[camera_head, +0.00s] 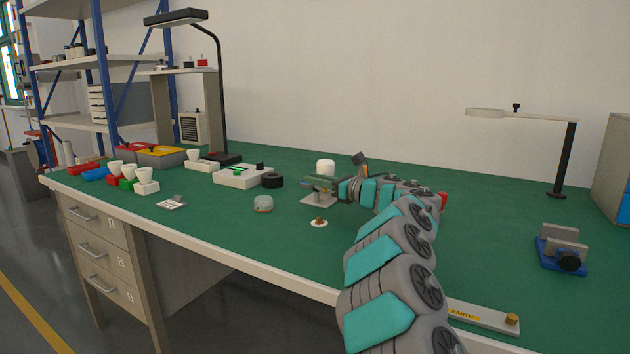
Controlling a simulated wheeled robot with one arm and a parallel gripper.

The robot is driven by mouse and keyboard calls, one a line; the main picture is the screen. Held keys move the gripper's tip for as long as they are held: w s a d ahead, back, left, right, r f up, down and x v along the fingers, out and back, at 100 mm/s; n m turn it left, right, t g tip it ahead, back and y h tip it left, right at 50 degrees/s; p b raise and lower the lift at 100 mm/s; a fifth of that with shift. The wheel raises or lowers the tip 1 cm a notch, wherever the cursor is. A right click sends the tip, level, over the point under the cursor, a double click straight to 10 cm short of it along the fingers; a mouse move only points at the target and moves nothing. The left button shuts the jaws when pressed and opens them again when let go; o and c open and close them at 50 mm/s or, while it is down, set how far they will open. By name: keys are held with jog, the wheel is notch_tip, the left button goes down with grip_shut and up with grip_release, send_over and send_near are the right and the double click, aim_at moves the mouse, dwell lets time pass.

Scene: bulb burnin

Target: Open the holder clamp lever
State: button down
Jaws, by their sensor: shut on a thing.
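The holder (316,201) stands on the green bench near the middle of the view, with a pale flat base plate. A white rounded bulb (325,168) shows upright just behind my gripper. My gripper (318,184) reaches in from the right, low over the holder, with its fingers pointing left. It is shut on a small part at the holder, which looks like the clamp lever. The fingers hide most of the lever, and its angle cannot be told at this size.
A brass-topped white disc (319,222) and a grey-green round piece (263,204) lie in front.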

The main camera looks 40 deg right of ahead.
jog(key=shift+d, duration=0.1)
dwell(0.4)
jog(key=c, duration=1)
grip_release()
jog(key=shift+s, duration=0.15)
jog(key=b+v, duration=0.1)
jog(key=v, duration=0.5)
jog(key=shift+s+d+b, duration=0.2)
jog(key=shift+s+b, duration=0.1)
jog(key=shift+s, duration=0.45)
